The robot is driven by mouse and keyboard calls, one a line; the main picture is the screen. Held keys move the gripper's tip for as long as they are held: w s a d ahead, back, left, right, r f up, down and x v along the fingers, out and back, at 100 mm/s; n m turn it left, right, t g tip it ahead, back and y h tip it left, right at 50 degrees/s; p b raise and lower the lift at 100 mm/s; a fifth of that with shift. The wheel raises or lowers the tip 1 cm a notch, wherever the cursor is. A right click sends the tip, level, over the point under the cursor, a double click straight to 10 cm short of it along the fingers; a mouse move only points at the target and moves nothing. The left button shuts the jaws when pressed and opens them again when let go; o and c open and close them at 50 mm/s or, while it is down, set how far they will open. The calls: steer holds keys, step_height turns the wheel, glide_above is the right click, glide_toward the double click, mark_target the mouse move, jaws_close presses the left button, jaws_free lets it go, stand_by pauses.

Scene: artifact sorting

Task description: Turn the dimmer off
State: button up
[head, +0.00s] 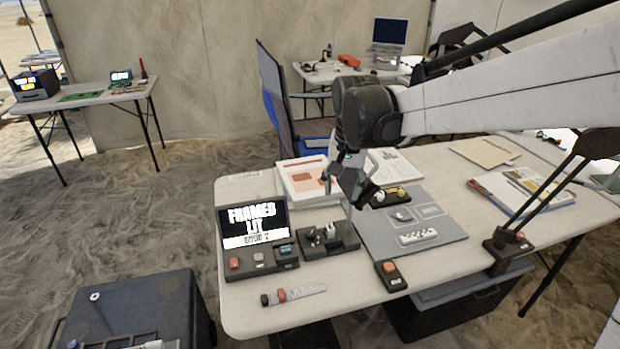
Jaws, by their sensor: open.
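A small dark control box (327,241) sits on the table right of a lit screen. It carries a dark knob and a pale upright piece; I take it for the dimmer, but its setting is too small to read. My gripper (349,190) hangs above and slightly behind this box, pointing down, open and empty. Its fingers hide part of what lies behind. The lit screen (252,223) shows large white letters that seem to read "FRAMED LIT", above a strip with red, grey and green buttons.
A grey board (440,238) with small pale artifacts lies to the right. A box with an orange button (390,274) stands at its front edge. A marker-like stick (294,294) lies in front. Papers (303,179) lie behind. A lamp-like black arm (540,200) rises at right.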

steer(key=g+p, duration=0.1)
steer(key=g, duration=0.1)
glide_above(310, 233)
step_height(310, 233, down, 7)
steer(key=shift+m, duration=0.4)
step_height(310, 233, down, 14)
steer(key=shift+r+b, duration=0.1)
steer(key=shift+b, duration=0.25)
jaws_close()
